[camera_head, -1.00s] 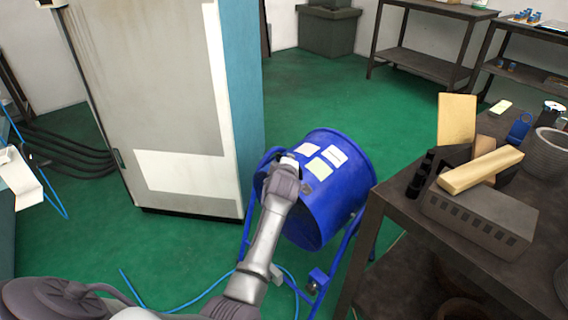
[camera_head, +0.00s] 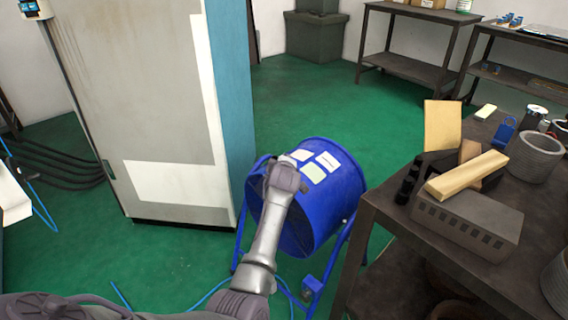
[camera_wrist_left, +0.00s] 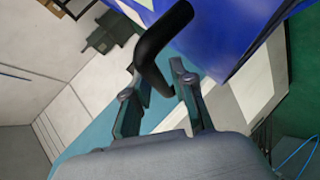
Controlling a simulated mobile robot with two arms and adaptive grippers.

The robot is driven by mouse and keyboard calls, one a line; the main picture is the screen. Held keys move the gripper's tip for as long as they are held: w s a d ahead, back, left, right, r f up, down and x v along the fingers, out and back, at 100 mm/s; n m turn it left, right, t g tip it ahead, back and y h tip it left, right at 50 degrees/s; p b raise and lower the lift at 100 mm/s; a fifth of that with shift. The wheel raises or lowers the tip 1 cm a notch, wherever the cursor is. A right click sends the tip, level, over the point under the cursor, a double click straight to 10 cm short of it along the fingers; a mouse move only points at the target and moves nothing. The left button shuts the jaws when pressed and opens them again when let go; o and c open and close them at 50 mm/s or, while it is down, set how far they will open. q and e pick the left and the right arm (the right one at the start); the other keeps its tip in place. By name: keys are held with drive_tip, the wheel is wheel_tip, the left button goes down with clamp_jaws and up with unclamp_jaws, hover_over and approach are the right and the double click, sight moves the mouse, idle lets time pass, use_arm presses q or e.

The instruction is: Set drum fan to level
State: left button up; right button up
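The blue drum fan (camera_head: 335,205) stands on a blue wheeled frame (camera_head: 342,258) between the cabinet and the workbench, with pale labels on top. Its drum looks tilted. My left arm reaches to the drum's left side in the head view, and its wrist hides part of the drum and labels. The fingers of my left gripper (camera_wrist_left: 157,84) show open in the left wrist view. A bent black handle (camera_wrist_left: 155,45) lies just ahead, its lower end between the fingers with gaps visible. The blue drum (camera_wrist_left: 235,30) is beside it. My right gripper is not in view.
A tall grey cabinet (camera_head: 150,90) with a teal side stands close left of the fan. A dark workbench (camera_head: 395,225) with blocks, a grey box and pots stands close on the right. Blue hose lies on the green floor (camera_head: 305,100), which is open behind the fan.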

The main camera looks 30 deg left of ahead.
use_arm(q)
wheel_tip(320, 180, up, 10)
drive_tip(key=shift+f, duration=0.2)
drive_tip(key=shift+r, duration=0.15)
drive_tip(key=shift+r, duration=0.1)
